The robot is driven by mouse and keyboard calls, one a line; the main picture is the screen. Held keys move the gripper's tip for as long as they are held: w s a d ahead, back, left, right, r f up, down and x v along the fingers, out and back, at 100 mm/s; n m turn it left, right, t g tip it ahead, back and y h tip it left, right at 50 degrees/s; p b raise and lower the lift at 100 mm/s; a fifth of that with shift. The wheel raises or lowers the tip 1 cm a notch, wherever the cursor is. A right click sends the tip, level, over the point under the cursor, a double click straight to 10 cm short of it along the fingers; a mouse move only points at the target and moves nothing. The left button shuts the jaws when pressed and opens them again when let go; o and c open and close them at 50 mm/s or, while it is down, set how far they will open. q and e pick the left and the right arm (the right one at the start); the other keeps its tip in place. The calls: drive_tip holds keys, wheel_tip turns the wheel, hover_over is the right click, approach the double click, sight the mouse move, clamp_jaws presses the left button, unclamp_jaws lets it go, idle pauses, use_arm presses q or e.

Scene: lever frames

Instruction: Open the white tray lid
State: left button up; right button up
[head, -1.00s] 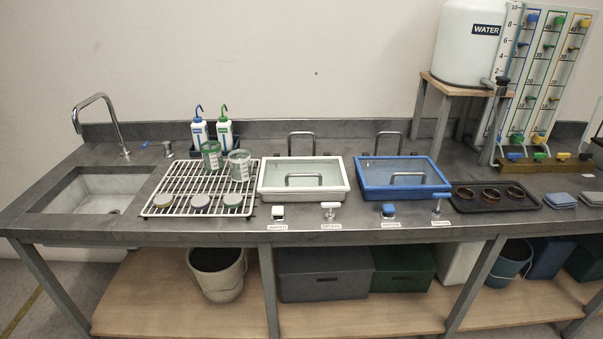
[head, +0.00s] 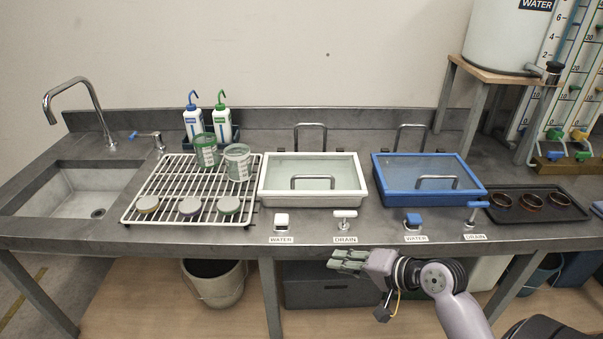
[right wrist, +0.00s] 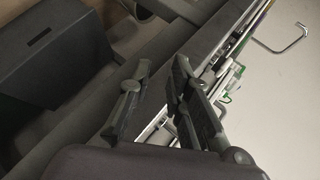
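The white tray (head: 263,190) sits on the grey counter, left of the blue tray. Its clear lid (head: 340,172) lies over it, with a grey bar handle (head: 312,179) on top. My right gripper (head: 341,261) is in front of the counter's front edge, below the white tray's drain lever, apart from the tray and empty. In the right wrist view its two fingers (right wrist: 160,95) stand apart with a gap between them. My left gripper is not in view.
The blue tray (head: 377,183) stands to the right, with dark dishes on a tray (head: 560,212) beyond it. White and blue levers, such as the drain lever (head: 345,216), line the front edge. A wire rack (head: 165,185) with cups stands left.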

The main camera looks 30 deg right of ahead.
wheel_tip(320, 180, up, 3)
drive_tip(key=m+t, duration=0.5)
drive_tip(key=m, duration=0.1)
approach(316, 178)
drive_tip(key=shift+n, duration=0.3)
drive_tip(key=p+x, duration=0.2)
drive_tip(key=x, duration=0.9)
drive_tip(key=shift+a, duration=0.1)
drive_tip(key=shift+c, duration=0.4)
clamp_jaws()
